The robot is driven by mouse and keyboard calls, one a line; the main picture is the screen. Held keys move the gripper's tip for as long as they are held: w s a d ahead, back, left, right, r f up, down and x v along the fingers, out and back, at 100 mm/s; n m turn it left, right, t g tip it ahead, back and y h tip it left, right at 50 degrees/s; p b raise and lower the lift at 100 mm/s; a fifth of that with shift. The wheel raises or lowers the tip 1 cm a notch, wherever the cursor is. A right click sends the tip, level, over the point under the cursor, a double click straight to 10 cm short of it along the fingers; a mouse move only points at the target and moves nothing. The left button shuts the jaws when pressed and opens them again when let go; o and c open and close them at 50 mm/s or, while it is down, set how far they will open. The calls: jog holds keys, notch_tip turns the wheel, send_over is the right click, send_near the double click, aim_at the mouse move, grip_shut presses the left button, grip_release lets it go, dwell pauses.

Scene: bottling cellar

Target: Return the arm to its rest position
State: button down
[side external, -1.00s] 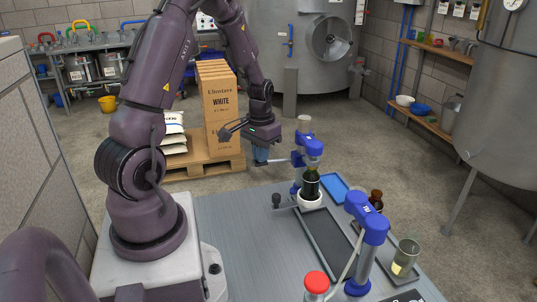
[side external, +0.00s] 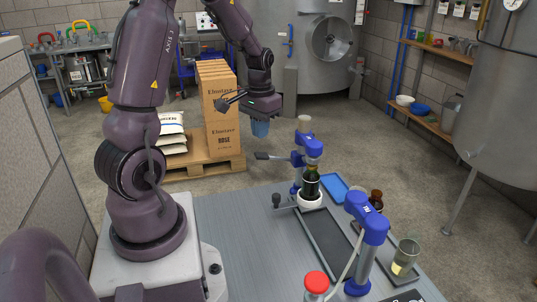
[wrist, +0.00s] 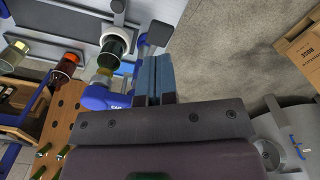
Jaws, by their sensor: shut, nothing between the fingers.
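My gripper (side external: 260,130) hangs in the air beyond the bench's far edge, above and apart from the grey paddle end of a lever (side external: 263,156). Its blue fingers are pressed together with nothing between them, as the wrist view also shows (wrist: 155,75). My arm is bent over from its base on the left side of the bench. The lever belongs to a blue-headed bench device (side external: 309,145). A dark green bottle (side external: 311,185) stands upright in a white holder below that device. The bottle's top shows in the wrist view (wrist: 113,45).
A second blue device (side external: 367,225) stands nearer on the bench (side external: 235,225). Cartons (side external: 218,110) stand on a pallet behind my gripper. Floor beyond the bench is open.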

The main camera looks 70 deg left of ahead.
jog(key=shift+r, duration=0.35)
jog(key=shift+s+d+f, duration=0.15)
jog(key=shift+s+d, duration=0.05)
jog(key=shift+s, duration=0.05)
jog(key=s+d+r+m+t, duration=0.2)
jog(key=d+r, duration=0.5)
jog(key=d, duration=0.4)
jog(key=s+d+r+m+t, duration=0.3)
jog(key=d+r, duration=0.5)
jog(key=d, duration=0.4)
jog(key=shift+s+d+m+t, duration=0.25)
jog(key=shift+s+m+t, duration=0.05)
jog(key=shift+s+m, duration=0.2)
